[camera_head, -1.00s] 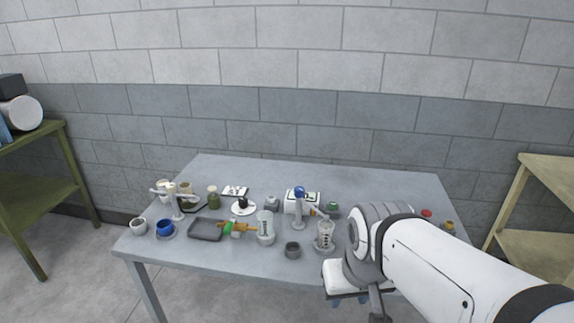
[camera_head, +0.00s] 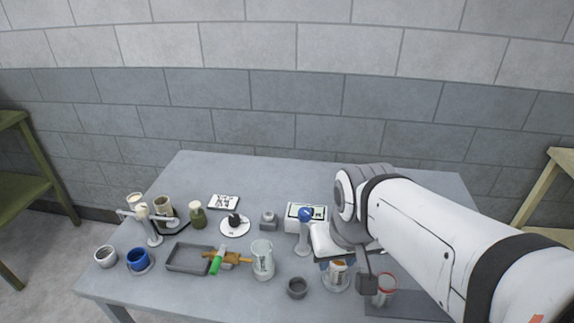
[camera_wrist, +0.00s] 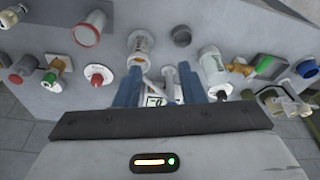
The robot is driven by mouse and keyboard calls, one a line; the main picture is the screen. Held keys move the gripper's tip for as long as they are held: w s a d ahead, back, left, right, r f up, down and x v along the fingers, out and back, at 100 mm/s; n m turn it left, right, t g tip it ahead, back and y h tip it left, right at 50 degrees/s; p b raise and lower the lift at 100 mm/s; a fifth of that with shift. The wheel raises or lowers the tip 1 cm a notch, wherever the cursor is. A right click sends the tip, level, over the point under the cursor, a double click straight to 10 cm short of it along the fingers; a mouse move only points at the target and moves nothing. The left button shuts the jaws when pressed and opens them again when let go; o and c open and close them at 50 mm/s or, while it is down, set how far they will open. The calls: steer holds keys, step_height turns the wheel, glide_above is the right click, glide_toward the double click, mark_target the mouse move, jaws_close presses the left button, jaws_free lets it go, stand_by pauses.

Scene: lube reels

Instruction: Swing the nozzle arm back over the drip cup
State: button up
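A grey post with a blue knob (camera_head: 305,216) stands at the front middle of the table, left of my gripper. The nozzle arm on it is mostly hidden behind my gripper in the head view. A brownish tip shows at the clear graduated beaker (camera_head: 336,277), also in the wrist view (camera_wrist: 139,43). A small dark grey open cup (camera_head: 297,287), probably the drip cup, stands left of the beaker; the wrist view shows it too (camera_wrist: 181,36). My gripper (camera_wrist: 162,77) is open, its blue fingers apart. A grey rod (camera_wrist: 169,82) shows between them; contact cannot be told.
A glass jar (camera_head: 262,260), a grey tray (camera_head: 187,259) and a green-handled tool (camera_head: 217,262) lie left. A red-rimmed container (camera_head: 385,290) is front right. The back of the table is clear.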

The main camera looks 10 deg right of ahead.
steer(key=shift+o, duration=0.2)
steer(key=shift+a, duration=0.1)
steer(key=shift+o, duration=1.6)
steer(key=w+r+n+g+b, duration=0.1)
steer(key=w+n, duration=0.3)
steer(key=w, duration=0.5)
steer(key=shift+a+r, duration=0.35)
steer(key=n+g+b, duration=0.2)
steer(key=n, duration=0.3)
glide_above(305, 211)
steer(key=shift+s+f, duration=0.3)
steer(key=shift+f, duration=0.35)
steer(key=shift+w+f, duration=0.1)
steer(key=shift+w, duration=0.25)
steer(key=shift+f, duration=0.3)
step_height(305, 211, down, 7)
steer(key=shift+f, duration=0.1)
